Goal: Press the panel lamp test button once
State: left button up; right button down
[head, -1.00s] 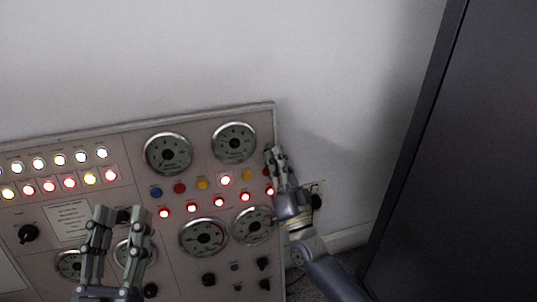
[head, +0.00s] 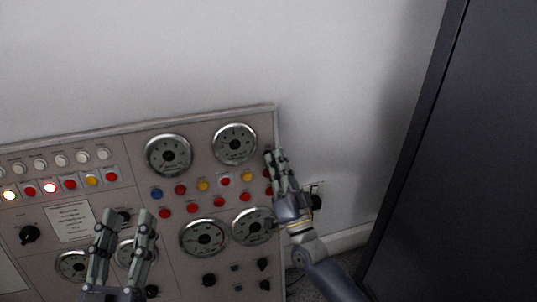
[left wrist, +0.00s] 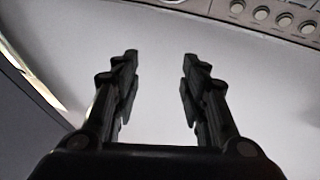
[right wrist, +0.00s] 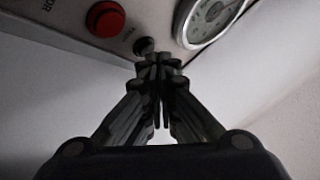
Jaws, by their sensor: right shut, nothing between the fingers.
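The grey control panel (head: 215,120) leans at the lower left against the wall. My right gripper (head: 270,154) is shut and empty at the panel's right edge. In the right wrist view its fingertips (right wrist: 158,62) are at a small dark round button (right wrist: 145,45) with a small label; I cannot tell whether they touch it. The gripper hides this button in the head view. My left gripper (head: 128,214) is open and empty in front of the panel's lower middle. The left wrist view shows its fingers (left wrist: 160,56) apart.
A red lamp (right wrist: 105,18) and a dial (right wrist: 212,15) lie close to my right fingertips. A dark cabinet (head: 460,160) stands at the right.

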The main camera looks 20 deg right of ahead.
pick_arm(q)
jog(key=shift+w+a+f+g+y+p, duration=0.1)
jog(key=shift+w+f+g+y+p, duration=0.1)
jog(key=shift+f+g, duration=0.5)
jog(key=shift+w+a+f+g+y+p, duration=0.1)
jog(key=shift+w+f+g+y, duration=0.15)
jog(key=shift+f, duration=0.8)
pick_arm(e)
jog(key=shift+s+r, duration=0.1)
jog(key=shift+s, duration=0.4)
pick_arm(q)
jog(key=s+a+f+g+y+p, duration=0.1)
jog(key=s+f+g, duration=0.1)
jog(key=f+g, duration=0.2)
jog(key=s+a+f+g+y+p, duration=0.1)
jog(key=f+g, duration=0.4)
jog(key=f, duration=0.6)
jog(key=shift+s+a+n+y+p, duration=0.35)
jog(key=shift+s+a+p, duration=0.3)
jog(key=shift+s, duration=0.2)
pick_arm(e)
jog(key=shift+s+d+r, duration=0.1)
jog(key=shift+s+r, duration=0.15)
jog(key=shift+s, duration=1)
jog(key=shift+s+r, duration=0.25)
jog(key=shift+s, duration=0.95)
